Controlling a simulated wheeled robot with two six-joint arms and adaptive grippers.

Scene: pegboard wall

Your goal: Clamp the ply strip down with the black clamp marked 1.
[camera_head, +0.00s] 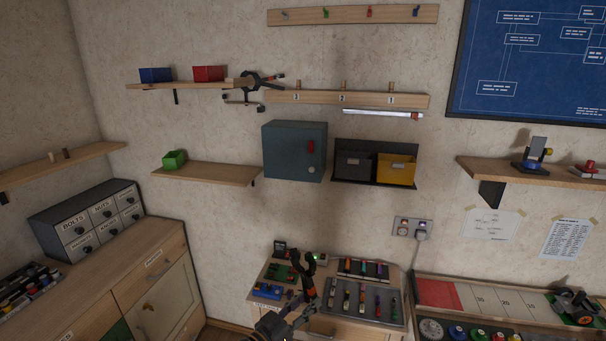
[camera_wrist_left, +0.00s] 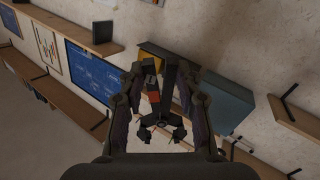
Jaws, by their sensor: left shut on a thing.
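My left gripper (camera_head: 288,319) is at the bottom centre of the head view, in front of the low bench. It is shut on a black clamp with an orange part (camera_head: 310,291), whose forked end points up. In the left wrist view the clamp (camera_wrist_left: 154,98) sits between the two dark fingers (camera_wrist_left: 163,84). I cannot read a number on it. Another black clamp-like tool (camera_head: 252,82) is at the right end of the upper left shelf. I cannot pick out the ply strip with certainty. My right gripper is not in view.
The upper left shelf (camera_head: 190,86) carries blue and red bins. A numbered rail (camera_head: 320,96), a teal cabinet (camera_head: 290,152) and a rack with a yellow bin (camera_head: 397,171) are on the wall. The low bench (camera_head: 262,272) holds tools. Open air lies before the wall.

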